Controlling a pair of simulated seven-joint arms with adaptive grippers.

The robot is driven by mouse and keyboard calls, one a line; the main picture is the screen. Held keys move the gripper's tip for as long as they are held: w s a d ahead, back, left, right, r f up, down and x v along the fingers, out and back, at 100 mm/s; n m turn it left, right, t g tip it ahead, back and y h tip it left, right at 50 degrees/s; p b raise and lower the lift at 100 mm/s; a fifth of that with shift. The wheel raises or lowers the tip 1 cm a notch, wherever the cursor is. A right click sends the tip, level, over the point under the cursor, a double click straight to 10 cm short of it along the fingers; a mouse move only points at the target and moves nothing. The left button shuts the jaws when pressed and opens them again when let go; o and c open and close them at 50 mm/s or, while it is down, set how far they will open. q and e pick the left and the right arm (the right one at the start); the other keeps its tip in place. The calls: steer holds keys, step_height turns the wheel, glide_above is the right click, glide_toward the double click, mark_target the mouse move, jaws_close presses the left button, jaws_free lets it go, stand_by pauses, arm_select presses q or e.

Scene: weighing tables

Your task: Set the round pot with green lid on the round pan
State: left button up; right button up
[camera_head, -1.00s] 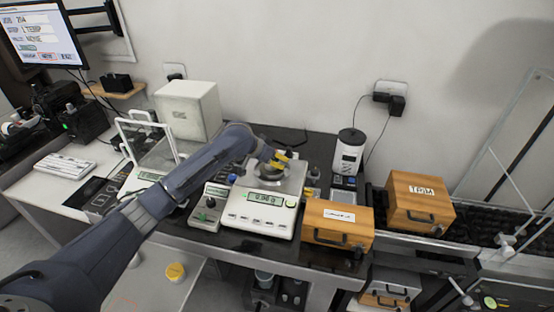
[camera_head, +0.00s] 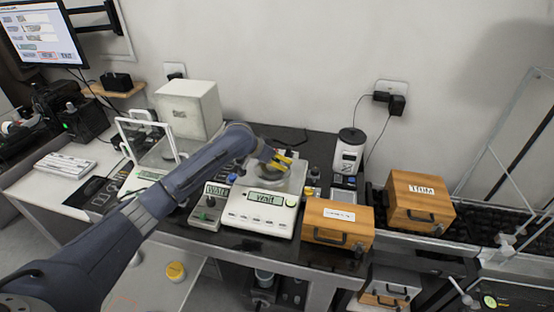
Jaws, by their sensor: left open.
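My left arm comes in from the left, and its yellow-fingered left gripper (camera_head: 281,160) is over the white weighing scale (camera_head: 258,216). The gripper is open, low above the scale's round pan (camera_head: 266,182). A small dark round shape shows at the pan just under the fingers. The gripper partly hides it, and I cannot make out a green lid or tell whether it is the pot. The scale's display reads "WAIT". My right gripper is not in view.
A wooden box with a handle (camera_head: 337,226) stands close to the right of the scale, and another wooden box (camera_head: 418,203) is farther right. A small control unit (camera_head: 208,208) and a glass-sided balance (camera_head: 150,170) stand to the left. A white jar (camera_head: 348,154) is behind.

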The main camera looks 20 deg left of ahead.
arm_select(q)
steer(key=v, duration=1.2)
steer(key=shift+r, duration=0.15)
